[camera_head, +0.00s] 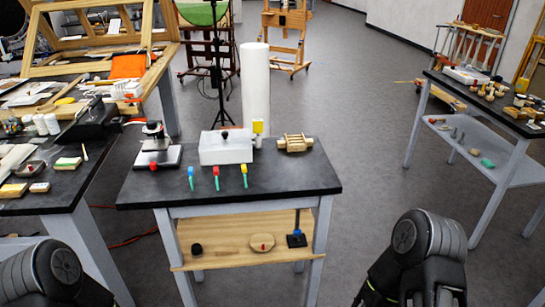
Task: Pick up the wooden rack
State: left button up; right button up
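A small light-wood piece with slats, which looks like the wooden rack (295,143), lies on the black top of the middle table (290,181), near its back right corner. Nothing covers it from this view. Only dark links of my two arms show at the bottom left and bottom right corners. Neither gripper can be seen, and nothing touches the rack.
Left of the rack are a white box (226,150), a small yellow-topped item (258,131), a device on a pale base (156,152) and several colored tools. A tall white roll (255,85) stands behind. Cluttered tables flank both sides; grey floor is open to the right.

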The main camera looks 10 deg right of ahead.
aim_at(295, 142)
jog(key=i+l+z, duration=0.3)
jog(key=i+l, duration=0.55)
jog(key=l, duration=0.4)
jog(key=i+l+z, duration=0.3)
jog(key=i+l, duration=0.65)
jog(key=l, duration=0.1)
